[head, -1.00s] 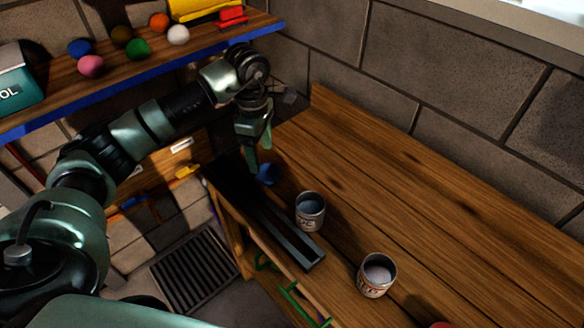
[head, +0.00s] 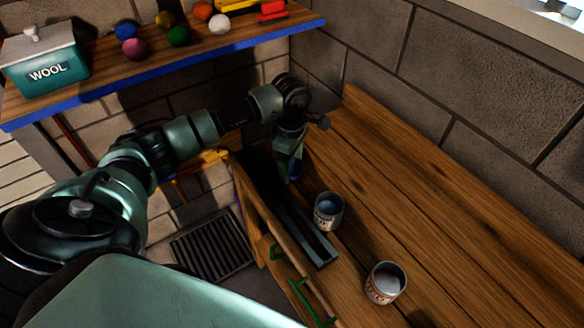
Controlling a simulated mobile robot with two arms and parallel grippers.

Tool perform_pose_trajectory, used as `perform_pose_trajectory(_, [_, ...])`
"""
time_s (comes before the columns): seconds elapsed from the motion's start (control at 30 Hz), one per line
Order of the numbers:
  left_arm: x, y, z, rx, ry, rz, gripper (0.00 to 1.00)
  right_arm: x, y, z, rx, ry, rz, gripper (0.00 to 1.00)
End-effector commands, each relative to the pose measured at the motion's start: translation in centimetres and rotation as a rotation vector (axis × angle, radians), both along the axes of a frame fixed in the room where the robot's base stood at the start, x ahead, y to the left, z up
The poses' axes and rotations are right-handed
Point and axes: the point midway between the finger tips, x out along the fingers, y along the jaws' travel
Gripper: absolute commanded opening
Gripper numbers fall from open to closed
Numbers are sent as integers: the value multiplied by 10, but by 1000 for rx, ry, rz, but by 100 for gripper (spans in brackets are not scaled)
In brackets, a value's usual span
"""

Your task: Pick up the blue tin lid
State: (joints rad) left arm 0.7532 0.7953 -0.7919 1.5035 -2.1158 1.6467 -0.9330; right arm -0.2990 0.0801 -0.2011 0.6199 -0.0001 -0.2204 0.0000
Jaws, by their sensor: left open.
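The blue tin lid (head: 298,169) lies at the far left end of the wooden workbench, near the dark metal strip. It is small, dark and partly hidden by my left gripper. My left gripper (head: 289,168) points down and is open right at the lid. I cannot tell whether the lid sits between the fingers or just beside them. Two open tins stand nearer: one with bluish contents (head: 328,212) and one with pale contents (head: 385,283). My right gripper is not in view.
The workbench (head: 450,215) is mostly clear to the right, with a block wall behind. A blue-edged shelf (head: 200,60) above my left arm holds several coloured balls and a teal WOOL box (head: 45,65). Green-handled tools (head: 285,262) hang at the bench's front edge.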

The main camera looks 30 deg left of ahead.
Motion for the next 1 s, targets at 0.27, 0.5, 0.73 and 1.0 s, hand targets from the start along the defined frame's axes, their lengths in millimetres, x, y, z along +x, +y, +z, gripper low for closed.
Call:
perform_pose_trajectory(0.27, [0, 0, 0, 0, 0, 0, 26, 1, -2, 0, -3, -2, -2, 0])
perform_pose_trajectory(0.5, [0, 0, 1, 0, -1, 0, 26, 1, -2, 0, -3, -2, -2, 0])
perform_pose_trajectory(0.73, [1, 0, 16, 1, -3, -1, 26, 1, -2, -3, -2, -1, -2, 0])
perform_pose_trajectory(1.0, [3, 0, 77, 1, -10, -1, 26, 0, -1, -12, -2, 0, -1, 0])
